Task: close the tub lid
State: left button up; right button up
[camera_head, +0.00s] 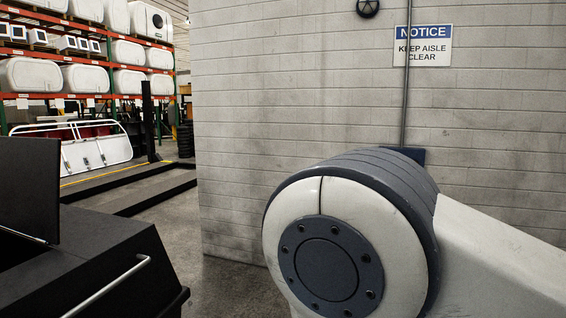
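A flat black panel (28,190) stands upright at the left edge. Below it is a black box-like body (110,240) with a sloping top and a metal bar (107,286) along its side. These may be the lid and the tub, but I cannot tell for sure; both are cut off by the picture's edge. My arm's large white and dark grey joint fills the lower right. Neither of my grippers is in view.
A pale block wall (300,100) with a notice sign (423,46) stands behind my arm. Shelves of white tanks (88,78) and a white railed frame (97,150) are at the back left. Grey floor (225,285) is clear between the black body and my arm.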

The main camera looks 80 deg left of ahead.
aim_at(30, 167)
jog(key=u, duration=2.6)
jog(key=i, duration=3.9)
jog(key=u, duration=2.6)
jog(key=k, duration=1.2)
jog(key=z, duration=0.55)
